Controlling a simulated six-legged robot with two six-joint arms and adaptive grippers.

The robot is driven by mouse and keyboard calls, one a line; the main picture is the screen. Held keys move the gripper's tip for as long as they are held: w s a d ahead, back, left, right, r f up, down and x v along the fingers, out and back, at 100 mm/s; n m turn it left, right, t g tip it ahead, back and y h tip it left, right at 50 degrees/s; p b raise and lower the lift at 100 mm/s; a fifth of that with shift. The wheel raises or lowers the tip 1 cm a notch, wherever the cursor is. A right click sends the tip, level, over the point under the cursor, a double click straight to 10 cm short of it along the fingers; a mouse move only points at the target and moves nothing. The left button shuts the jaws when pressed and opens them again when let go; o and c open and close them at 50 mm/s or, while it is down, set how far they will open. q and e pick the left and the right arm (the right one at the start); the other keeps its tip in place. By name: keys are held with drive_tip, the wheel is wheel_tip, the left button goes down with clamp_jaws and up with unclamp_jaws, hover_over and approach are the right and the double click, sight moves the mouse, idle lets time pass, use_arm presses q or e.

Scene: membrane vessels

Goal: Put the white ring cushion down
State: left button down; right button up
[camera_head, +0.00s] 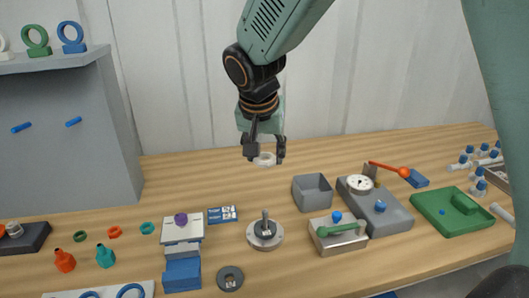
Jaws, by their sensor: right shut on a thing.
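The white ring cushion (265,159) is small and pale. It is held between the fingertips of my right gripper (264,153), which points down from the top of the view and is shut on it. The ring hangs in front of the wall, above the back part of the wooden table (260,188). It appears clear of everything below. My left gripper is not in view.
Below stand a grey open box (313,191), a round metal piece with a post (265,233) and a blue card (222,214). A green tray (452,219) and a grey gauge block (385,212) are right. A grey cabinet (70,150) stands left. The table's back middle is bare.

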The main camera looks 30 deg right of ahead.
drive_tip(key=shift+r+p, duration=0.4)
drive_tip(key=shift+r, duration=0.2)
drive_tip(key=m+g+h+b, duration=0.2)
drive_tip(key=m+g+b, duration=0.1)
drive_tip(key=m+b, duration=0.6)
hover_over(310, 269)
drive_tip(key=a, duration=0.2)
wheel_tip(310, 269, down, 14)
drive_tip(key=f, duration=0.2)
drive_tip(key=f+b, duration=0.1)
drive_tip(key=f, duration=0.4)
drive_tip(key=shift+s+d, duration=0.1)
drive_tip(key=shift+d, duration=0.15)
wheel_tip(310, 269, down, 3)
drive_tip(key=shift+s+f+b, duration=0.1)
drive_tip(key=shift+b, duration=0.65)
drive_tip(key=shift+f, duration=0.2)
